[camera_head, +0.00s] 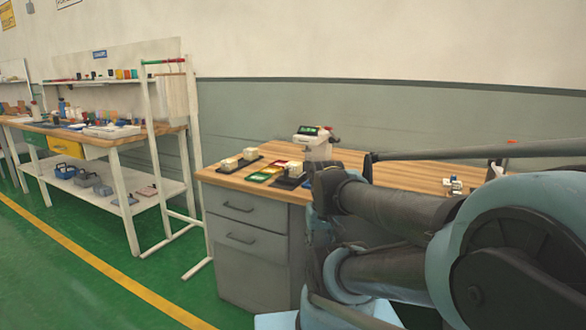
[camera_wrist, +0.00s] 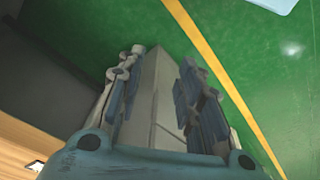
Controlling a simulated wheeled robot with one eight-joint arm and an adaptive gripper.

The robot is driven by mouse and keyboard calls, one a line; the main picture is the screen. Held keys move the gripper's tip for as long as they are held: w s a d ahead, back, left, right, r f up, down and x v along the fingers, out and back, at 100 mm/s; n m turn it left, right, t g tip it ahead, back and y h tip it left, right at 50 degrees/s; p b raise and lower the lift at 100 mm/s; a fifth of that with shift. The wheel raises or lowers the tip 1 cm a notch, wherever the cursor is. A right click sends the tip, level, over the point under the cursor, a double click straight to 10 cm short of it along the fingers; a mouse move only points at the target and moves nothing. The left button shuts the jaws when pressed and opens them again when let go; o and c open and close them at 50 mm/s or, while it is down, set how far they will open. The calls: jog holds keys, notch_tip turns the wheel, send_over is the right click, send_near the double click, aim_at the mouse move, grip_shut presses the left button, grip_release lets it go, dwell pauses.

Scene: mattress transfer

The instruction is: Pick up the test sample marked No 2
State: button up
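In the wrist view, my gripper (camera_wrist: 155,92) has a finger at each side of a pale, off-white block (camera_wrist: 153,100). The block fills the gap and appears gripped. No number is readable on it, so I cannot tell whether it is sample No 2. My gripper is hidden in the head view.
The desk (camera_head: 350,158) has grey drawers below and holds coloured trays (camera_head: 265,172) and a device with a green display (camera_head: 310,140). A white-framed workbench (camera_head: 110,140) with tools stands at left. The green floor (camera_head: 70,255) with a yellow line is clear in front.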

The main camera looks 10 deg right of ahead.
jog(key=shift+w+a, duration=0.2)
jog(key=shift+w, duration=0.25)
jog(key=o, duration=0.4)
jog(key=shift+s+r, duration=0.1)
jog(key=shift+r, duration=0.05)
jog(key=shift+o, duration=1.2)
jog(key=w+r+m, duration=0.5)
jog(key=w+r, duration=0.2)
jog(key=r, duration=0.2)
jog(key=shift+a+m+y, duration=0.3)
jog(key=shift+a+y, duration=0.05)
jog(key=shift+y, duration=0.05)
notch_tip(320, 180, up, 16)
jog(key=m+y, duration=0.3)
jog(key=m, duration=1.7)
send_over(294, 163)
jog(key=s+d, duration=0.4)
jog(key=d, duration=0.2)
jog(key=x, duration=1.1)
jog(key=shift+w+a, duration=0.1)
jog(key=shift+a, duration=0.1)
jog(key=f, duration=0.1)
jog(key=w+a+f, duration=0.1)
jog(key=a+f, duration=0.1)
jog(key=shift+w+f, duration=0.2)
jog(key=shift+w, duration=0.05)
jog(key=shift+w+a+f, duration=0.1)
jog(key=shift+f, duration=0.45)
